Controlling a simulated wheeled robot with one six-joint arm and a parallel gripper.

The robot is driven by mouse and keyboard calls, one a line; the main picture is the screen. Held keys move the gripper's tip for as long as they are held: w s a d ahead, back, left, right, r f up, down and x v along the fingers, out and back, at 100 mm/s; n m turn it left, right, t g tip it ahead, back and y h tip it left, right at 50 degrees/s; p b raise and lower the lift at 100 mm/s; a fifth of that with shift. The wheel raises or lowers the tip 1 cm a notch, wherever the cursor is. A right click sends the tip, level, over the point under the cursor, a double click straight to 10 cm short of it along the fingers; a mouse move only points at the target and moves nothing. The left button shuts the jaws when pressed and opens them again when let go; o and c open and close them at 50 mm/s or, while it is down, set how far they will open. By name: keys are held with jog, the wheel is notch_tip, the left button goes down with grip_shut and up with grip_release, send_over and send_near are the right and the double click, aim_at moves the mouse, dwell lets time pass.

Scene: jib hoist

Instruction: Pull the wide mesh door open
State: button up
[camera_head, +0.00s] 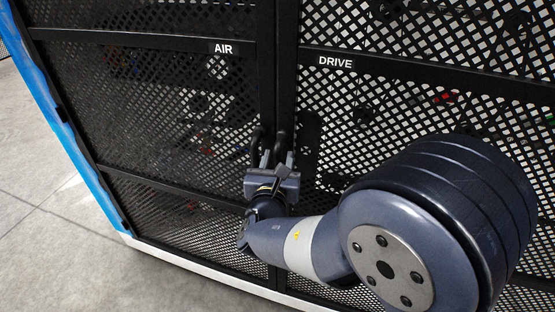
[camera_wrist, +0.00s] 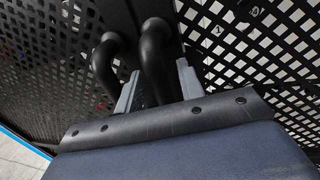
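Two black mesh doors stand side by side and closed, meeting at a vertical seam. The left door (camera_head: 150,120) is labelled AIR. The right door (camera_head: 420,105) is labelled DRIVE and runs past the picture's right edge; it looks the wider. Each has a black curved bar handle by the seam: the left handle (camera_wrist: 106,62) and the right handle (camera_wrist: 157,55). My gripper (camera_head: 277,160) is at the handles. In the wrist view its two grey fingers (camera_wrist: 157,88) stand apart, one on each side of the right handle. The left handle is outside the left finger. Firm contact does not show.
A blue frame post (camera_head: 62,135) edges the cabinet at left, with a white base strip (camera_head: 200,268) below. The grey floor (camera_head: 50,230) is clear at left. Parts behind the mesh are hard to make out. My arm hides much of the right door's lower part.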

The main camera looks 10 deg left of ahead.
grip_shut()
dwell(0.4)
